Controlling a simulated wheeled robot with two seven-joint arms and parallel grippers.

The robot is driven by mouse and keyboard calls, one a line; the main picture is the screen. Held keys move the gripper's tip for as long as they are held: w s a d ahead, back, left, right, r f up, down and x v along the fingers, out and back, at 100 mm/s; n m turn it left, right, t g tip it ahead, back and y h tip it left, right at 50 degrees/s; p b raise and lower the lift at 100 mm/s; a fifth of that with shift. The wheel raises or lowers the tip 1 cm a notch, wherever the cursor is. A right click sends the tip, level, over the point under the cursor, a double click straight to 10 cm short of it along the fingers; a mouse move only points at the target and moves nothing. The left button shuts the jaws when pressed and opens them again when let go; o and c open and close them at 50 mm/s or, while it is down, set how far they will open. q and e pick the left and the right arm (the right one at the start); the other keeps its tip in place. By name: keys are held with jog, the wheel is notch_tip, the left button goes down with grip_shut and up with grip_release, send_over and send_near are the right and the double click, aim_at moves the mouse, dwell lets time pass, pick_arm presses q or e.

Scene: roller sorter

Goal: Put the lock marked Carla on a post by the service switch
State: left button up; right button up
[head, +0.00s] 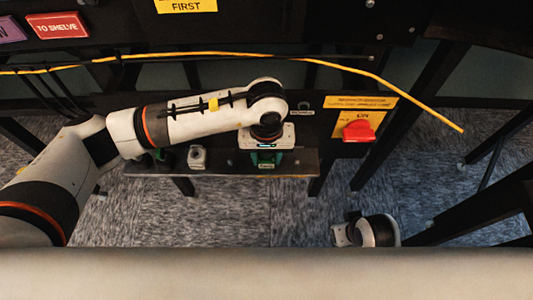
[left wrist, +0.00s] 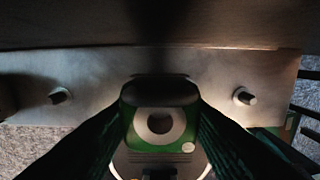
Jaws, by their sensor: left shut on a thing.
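My left gripper (head: 266,160) is shut on a green lock (head: 264,157) over the dark narrow ledge (head: 222,170). In the left wrist view the green lock (left wrist: 160,122) sits between the fingers, with a pale ring on it; no name is readable. Two short metal posts stand on the plate, one left (left wrist: 60,96) and one right (left wrist: 244,96) of the lock. I cannot tell whether the lock touches a post. The red service switch (head: 358,130) is on a yellow plate to the right. My right gripper (head: 345,234) is low right, its jaws unclear.
A silver lock-like piece (head: 197,157) and a dark green one (head: 160,154) are on the ledge, left of my gripper. A yellow cable (head: 330,64) runs across above the arm. Dark slanted legs (head: 395,115) stand at right. Carpet (head: 235,215) lies open below the ledge.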

jog(key=shift+r, duration=0.15)
dwell(0.4)
jog(key=shift+w+r, duration=0.1)
jog(key=shift+r, duration=0.1)
jog(key=shift+r, duration=0.35)
pick_arm(q)
jog(key=shift+f, duration=0.1)
pick_arm(e)
jog(key=shift+s, duration=0.2)
pick_arm(q)
jog(key=o, duration=1.2)
jog(key=shift+c, duration=0.2)
